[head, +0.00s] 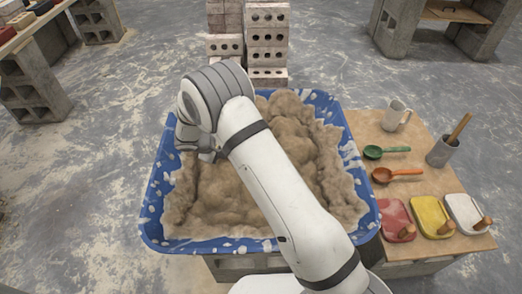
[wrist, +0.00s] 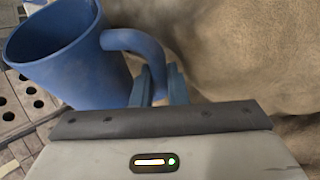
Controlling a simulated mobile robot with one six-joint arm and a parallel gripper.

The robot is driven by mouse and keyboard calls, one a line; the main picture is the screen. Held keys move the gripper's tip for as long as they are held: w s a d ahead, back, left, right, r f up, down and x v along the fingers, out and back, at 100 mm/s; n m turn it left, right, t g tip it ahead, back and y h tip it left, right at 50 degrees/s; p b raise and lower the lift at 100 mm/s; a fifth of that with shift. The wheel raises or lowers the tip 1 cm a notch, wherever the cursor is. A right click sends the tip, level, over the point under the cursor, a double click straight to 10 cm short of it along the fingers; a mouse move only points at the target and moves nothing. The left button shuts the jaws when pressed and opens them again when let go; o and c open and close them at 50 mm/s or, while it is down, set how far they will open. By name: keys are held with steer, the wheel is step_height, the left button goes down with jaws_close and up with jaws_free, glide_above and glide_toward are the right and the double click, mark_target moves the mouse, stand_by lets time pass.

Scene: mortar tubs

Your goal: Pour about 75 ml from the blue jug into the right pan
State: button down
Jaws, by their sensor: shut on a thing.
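The blue jug (wrist: 70,62) is at the upper left of the wrist view, its wide mouth toward the top left. Its curved handle (wrist: 138,40) reaches to my gripper (wrist: 160,86), which is shut on it. I cannot make out liquid inside the jug. In the head view my arm hides the gripper and the jug. The arm reaches over a big blue tub (head: 262,246) of rough brown mortar (head: 225,200). I cannot pick out a right pan in either view.
Bricks (head: 267,42) are stacked behind the tub.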

steer(key=shift+r+y+b, duration=0.2)
steer(key=shift+y+b, duration=0.1)
steer(key=shift+b, duration=0.4)
stand_by(0.7)
steer(key=shift+r+p, duration=0.15)
steer(key=shift+p, duration=0.35)
steer(key=shift+s+r+h+p, duration=0.1)
steer(key=shift+h+p, duration=0.3)
steer(key=shift+p, duration=0.85)
steer(key=shift+s+d+f+n+g+h+p, duration=0.2)
steer(key=shift+f+n+g+h+p, duration=0.15)
steer(key=shift+f+g+h, duration=0.2)
steer(key=shift+s+d+f+n+g+h+p, duration=0.15)
steer(key=shift+f+n+g+h+p, duration=0.15)
steer(key=shift+f+g+h, duration=0.25)
steer(key=shift+d+f+n+g+b, duration=0.15)
steer(key=shift+f+n+g+b, duration=0.15)
steer(key=shift+f+g, duration=0.1)
